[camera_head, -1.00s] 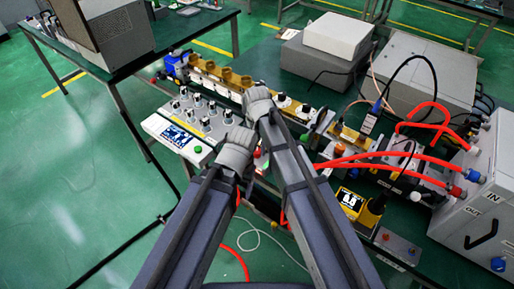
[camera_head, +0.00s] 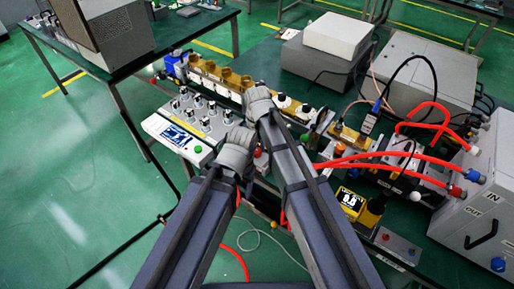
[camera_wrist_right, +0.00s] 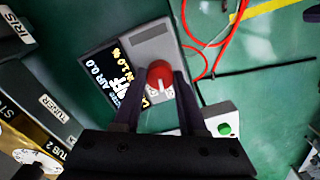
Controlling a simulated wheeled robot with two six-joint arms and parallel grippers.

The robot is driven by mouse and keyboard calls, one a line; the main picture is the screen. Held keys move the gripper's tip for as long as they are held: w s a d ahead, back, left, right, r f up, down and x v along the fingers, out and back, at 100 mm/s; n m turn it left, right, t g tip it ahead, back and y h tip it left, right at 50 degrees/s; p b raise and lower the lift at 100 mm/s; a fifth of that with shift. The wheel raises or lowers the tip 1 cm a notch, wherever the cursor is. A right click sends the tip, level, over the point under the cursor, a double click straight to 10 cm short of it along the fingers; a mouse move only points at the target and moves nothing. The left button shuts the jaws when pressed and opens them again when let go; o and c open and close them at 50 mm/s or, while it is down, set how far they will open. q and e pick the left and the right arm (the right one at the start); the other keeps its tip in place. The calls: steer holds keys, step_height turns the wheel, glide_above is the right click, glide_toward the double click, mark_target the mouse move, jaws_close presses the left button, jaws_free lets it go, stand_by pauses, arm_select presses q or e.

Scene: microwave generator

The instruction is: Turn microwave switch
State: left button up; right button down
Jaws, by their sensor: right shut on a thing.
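In the right wrist view, a red knob (camera_wrist_right: 159,74) sits on a small grey device (camera_wrist_right: 154,45) with a dark screen (camera_wrist_right: 112,78) showing yellow and white text. My right gripper (camera_wrist_right: 158,84) has its two dark fingers on either side of the knob and is shut on it. In the head view, a red spot (camera_head: 259,153) shows between my two arms, and the rest of the small device is mostly hidden. My right gripper's fingers are hard to make out there. The end of my left arm shows beside the right, but its fingers cannot be made out.
A pale panel (camera_head: 162,127) with several knobs and a green button (camera_head: 198,149) lies to the left. A brass-topped row of tuner parts (camera_head: 225,80) runs behind it. Red hoses (camera_head: 385,157) lead to a grey box (camera_head: 480,225). A yellow display (camera_head: 350,200) stands at the right.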

mark_target(257, 150)
steer(key=shift+n, duration=1)
steer(key=shift+c, duration=2.3)
jaws_free()
steer(key=shift+r, duration=0.1)
step_height(257, 150, up, 8)
steer(key=p, duration=0.8)
steer(key=shift+f, duration=0.2)
